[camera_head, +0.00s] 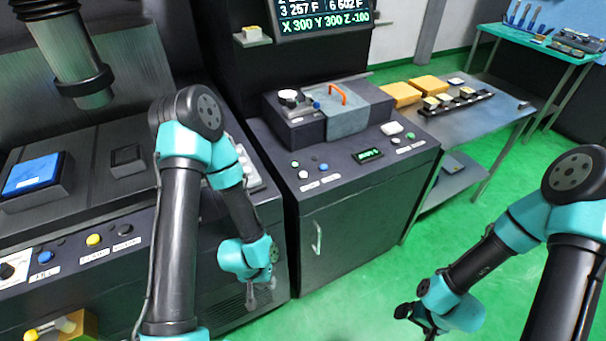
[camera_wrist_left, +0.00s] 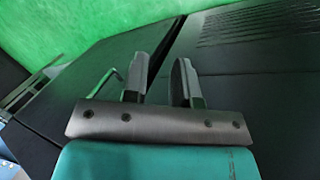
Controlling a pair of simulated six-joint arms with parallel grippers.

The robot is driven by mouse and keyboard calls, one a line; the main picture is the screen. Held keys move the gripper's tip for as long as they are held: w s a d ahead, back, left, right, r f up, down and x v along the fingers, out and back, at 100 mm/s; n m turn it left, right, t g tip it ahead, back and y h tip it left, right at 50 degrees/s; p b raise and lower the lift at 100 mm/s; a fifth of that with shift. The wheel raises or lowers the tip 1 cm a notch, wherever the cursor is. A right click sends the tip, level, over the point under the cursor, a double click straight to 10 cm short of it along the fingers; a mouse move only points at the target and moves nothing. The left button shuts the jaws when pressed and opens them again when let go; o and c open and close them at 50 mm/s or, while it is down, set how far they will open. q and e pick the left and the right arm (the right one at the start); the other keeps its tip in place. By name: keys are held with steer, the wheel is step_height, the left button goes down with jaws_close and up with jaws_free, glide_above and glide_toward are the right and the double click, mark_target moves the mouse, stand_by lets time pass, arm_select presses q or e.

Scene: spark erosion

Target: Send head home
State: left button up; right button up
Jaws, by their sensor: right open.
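The machine head (camera_head: 72,50), a dark metal cylinder with a black collar, hangs above the left machine's bed. The screen (camera_head: 324,20) reads X 300 Y 300 Z -100 on its lower line. My right gripper (camera_head: 413,320) is open and empty over the green floor at lower right, apart from the machines.
A front panel on the left machine has blue (camera_head: 45,257) and yellow (camera_head: 94,240) buttons. An orange-handled grey block (camera_head: 345,110) sits on the middle cabinet (camera_head: 350,230). A side table (camera_head: 480,125) holds yellow blocks. Green floor (camera_head: 370,290) is clear between my arms.

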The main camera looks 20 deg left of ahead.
arm_select(q)
jaws_close()
stand_by(0.8)
